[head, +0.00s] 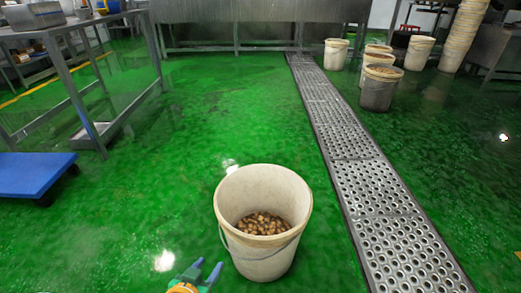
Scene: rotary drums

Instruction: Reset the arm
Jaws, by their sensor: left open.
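My left gripper (202,272) shows at the bottom of the head view, with two blue fingers spread apart. It is open and empty. It is in front and to the left of a white bucket (291,187), apart from its wall in the picture. The bucket stands upright on the green floor and holds small brown pieces (263,224) at its bottom. A thin wire handle hangs down on its near side. My right gripper is not in view.
A perforated metal drain strip (362,185) runs along the floor right of the bucket. Several buckets (380,88) stand at the back right. A steel table (75,95) and a blue wheeled platform (35,174) stand left. The middle floor is clear.

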